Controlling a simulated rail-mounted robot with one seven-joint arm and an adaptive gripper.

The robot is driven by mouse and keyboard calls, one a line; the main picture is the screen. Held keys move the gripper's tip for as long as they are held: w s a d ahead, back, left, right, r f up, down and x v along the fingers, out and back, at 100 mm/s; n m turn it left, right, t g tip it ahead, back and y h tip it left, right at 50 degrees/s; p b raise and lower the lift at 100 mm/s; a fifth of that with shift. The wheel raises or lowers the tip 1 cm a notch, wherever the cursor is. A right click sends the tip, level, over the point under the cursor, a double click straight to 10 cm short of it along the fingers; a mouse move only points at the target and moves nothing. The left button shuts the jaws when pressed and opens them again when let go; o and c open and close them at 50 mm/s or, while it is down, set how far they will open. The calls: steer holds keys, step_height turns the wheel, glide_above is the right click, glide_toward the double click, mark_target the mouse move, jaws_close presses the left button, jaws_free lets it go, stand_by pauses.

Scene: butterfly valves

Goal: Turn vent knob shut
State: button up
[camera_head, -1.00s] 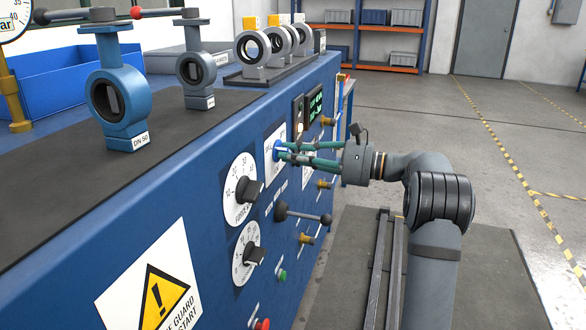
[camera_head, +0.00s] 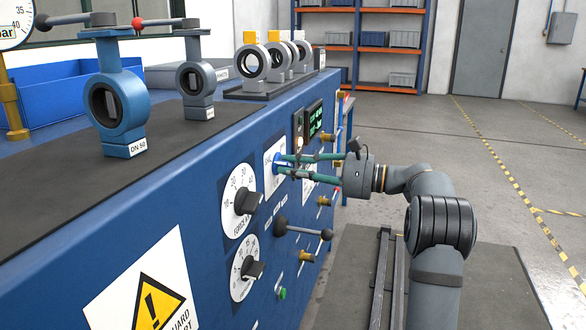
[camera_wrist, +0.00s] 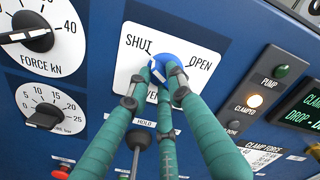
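The vent knob (camera_wrist: 172,62) is round and blue, on a white plate (camera_wrist: 128,72) marked SHUT at upper left and OPEN at right. A white mark on the knob's left side lies below the word SHUT. My gripper (camera_wrist: 166,76) has several teal fingers that converge on the knob and hide its lower part. In the head view my gripper (camera_head: 281,166) reaches the panel at the knob (camera_head: 276,160), with fingers above and below it. The fingers look shut on the knob, though their contact is partly hidden.
The blue panel (camera_head: 210,226) carries two dials (camera_head: 240,200) left of the plate. A black lever with a ball end (camera_head: 326,234) projects below my gripper. Brass fittings (camera_head: 323,201) stick out nearby. The floor to the right is open.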

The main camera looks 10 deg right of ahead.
steer(key=o, duration=0.4)
steer(key=shift+c, duration=0.2)
steer(key=v, duration=1.2)
steer(key=shift+a, duration=0.1)
steer(key=x, duration=1.1)
steer(key=shift+w+a, duration=0.25)
steer(key=shift+a, duration=0.1)
